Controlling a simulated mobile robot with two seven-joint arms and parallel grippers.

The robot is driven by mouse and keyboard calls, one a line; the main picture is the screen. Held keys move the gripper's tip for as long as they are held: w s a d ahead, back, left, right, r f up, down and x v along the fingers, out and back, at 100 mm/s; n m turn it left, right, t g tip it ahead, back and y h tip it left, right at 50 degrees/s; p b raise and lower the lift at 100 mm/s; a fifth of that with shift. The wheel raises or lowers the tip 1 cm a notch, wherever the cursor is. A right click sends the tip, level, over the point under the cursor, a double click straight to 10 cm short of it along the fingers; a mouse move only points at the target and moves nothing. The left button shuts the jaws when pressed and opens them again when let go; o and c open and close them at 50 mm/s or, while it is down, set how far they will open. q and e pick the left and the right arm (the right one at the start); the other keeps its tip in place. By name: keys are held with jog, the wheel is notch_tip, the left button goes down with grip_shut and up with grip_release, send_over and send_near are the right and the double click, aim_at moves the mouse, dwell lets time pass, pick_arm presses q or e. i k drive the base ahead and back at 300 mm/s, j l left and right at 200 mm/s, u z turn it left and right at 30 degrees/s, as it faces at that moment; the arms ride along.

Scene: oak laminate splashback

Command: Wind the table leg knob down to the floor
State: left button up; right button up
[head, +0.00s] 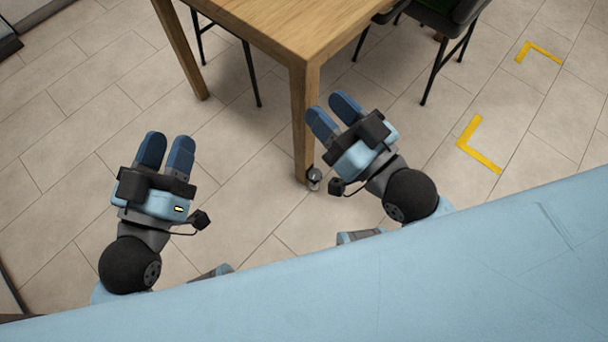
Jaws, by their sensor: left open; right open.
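A wooden table (280,22) stands at the top middle. Its near corner leg (303,120) comes down to the tiled floor. A small grey metal knob (314,179) is at the foot of that leg, on its right side. Whether it touches the floor is too small to tell. My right gripper (333,113) is open and empty, above and just right of the leg in the picture, with its fingers pointing up the picture. My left gripper (166,150) is open and empty over bare floor, well left of the leg.
Another table leg (182,50) stands at the back left. Dark chairs with thin legs (442,62) stand beyond and under the table. Yellow corner marks (478,146) are on the floor at right. The floor (70,130) at left is clear. My light blue body fills the bottom.

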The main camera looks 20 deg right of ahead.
aim_at(314, 174)
jog(key=l+u, duration=0.85)
jog(key=k+l+u, duration=0.15)
jog(key=l, duration=0.4)
jog(key=l+u, duration=0.15)
jog(key=l, duration=0.35)
jog(key=k+l, duration=0.1)
jog(key=l, duration=0.75)
jog(key=k+l, duration=0.15)
jog(key=l, duration=0.25)
jog(key=l+u, duration=0.1)
jog(key=l, duration=0.35)
jog(key=k+l, duration=0.15)
jog(key=l, duration=0.25)
jog(key=i+l, duration=0.2)
jog(key=i, duration=0.15)
